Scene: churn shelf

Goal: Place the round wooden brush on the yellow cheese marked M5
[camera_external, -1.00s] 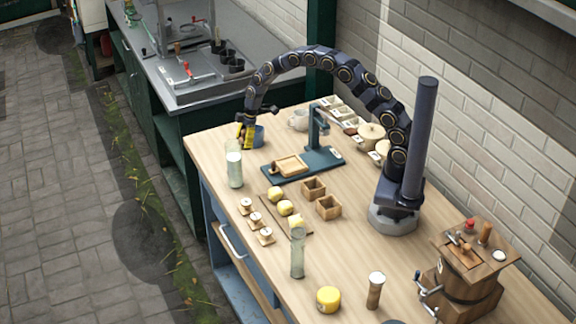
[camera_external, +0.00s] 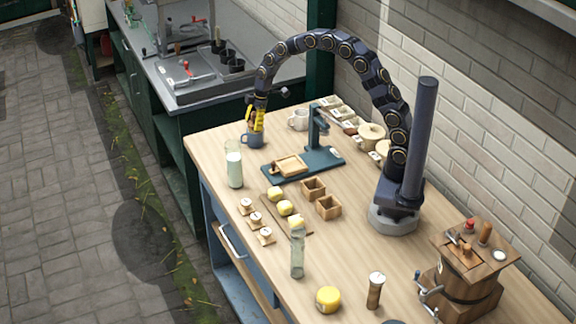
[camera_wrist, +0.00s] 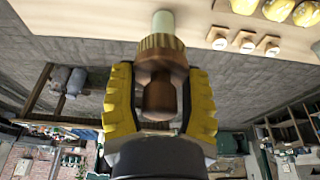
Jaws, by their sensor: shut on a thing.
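Several yellow lumps, perhaps cheeses, lie in a row on a thin board (camera_external: 285,208), and also show at the wrist view's top right (camera_wrist: 278,9). A larger yellow round (camera_external: 328,299) sits at the front. No M5 mark is legible.
A tall glass of pale liquid (camera_external: 234,165) stands just in front of my gripper. A dark blue stand (camera_external: 317,135), two small wooden boxes (camera_external: 328,207), a clear bottle (camera_external: 298,255) and a wooden churn (camera_external: 468,275) also occupy the bench (camera_external: 350,245).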

